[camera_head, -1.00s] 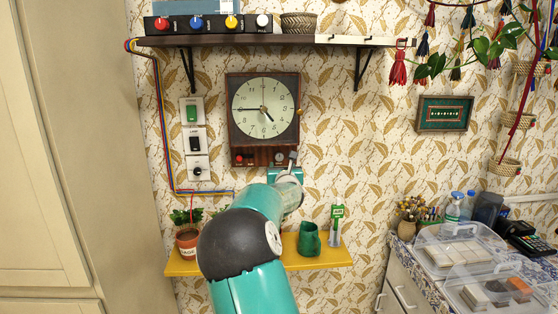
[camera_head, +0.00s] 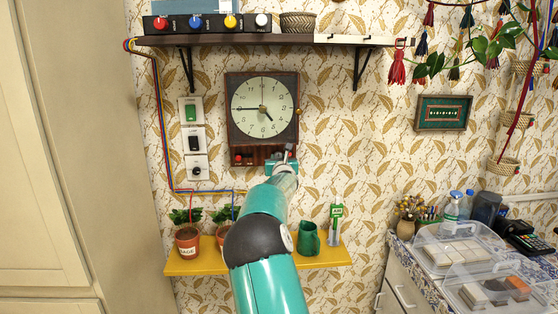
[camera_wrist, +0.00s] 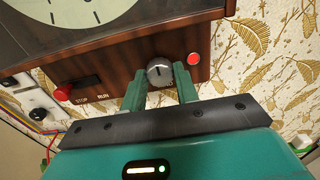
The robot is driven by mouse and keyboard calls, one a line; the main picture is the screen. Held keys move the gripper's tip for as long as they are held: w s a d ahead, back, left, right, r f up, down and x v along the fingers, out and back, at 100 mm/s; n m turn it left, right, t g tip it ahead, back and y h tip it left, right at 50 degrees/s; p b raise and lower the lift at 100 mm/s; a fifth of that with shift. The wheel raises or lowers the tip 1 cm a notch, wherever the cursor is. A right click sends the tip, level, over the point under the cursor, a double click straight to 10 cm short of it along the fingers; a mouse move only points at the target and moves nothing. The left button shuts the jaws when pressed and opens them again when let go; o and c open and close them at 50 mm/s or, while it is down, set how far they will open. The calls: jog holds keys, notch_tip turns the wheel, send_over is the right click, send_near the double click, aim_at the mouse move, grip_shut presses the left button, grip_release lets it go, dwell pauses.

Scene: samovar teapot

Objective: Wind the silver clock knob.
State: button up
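The wall clock (camera_head: 263,108) has a dark wooden case and a pale dial. It hangs above the yellow shelf. The silver clock knob (camera_wrist: 160,72) is on the wooden lower panel, with a dark line on its face. In the wrist view my gripper (camera_wrist: 159,77) has one green finger on each side of the knob, both apparently against its sides. In the head view my gripper (camera_head: 282,164) is at the lower right of the clock, and the knob is hard to make out there.
A red STOP/RUN knob (camera_wrist: 63,93) is left of the silver knob, and a red button (camera_wrist: 193,58) is right of it. Switches (camera_head: 194,139) line the wall at left. Potted plants (camera_head: 187,240) and a green cup (camera_head: 309,238) stand on the yellow shelf (camera_head: 190,267) below.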

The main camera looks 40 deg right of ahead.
jog(key=c, duration=0.4)
jog(key=shift+m, duration=0.4)
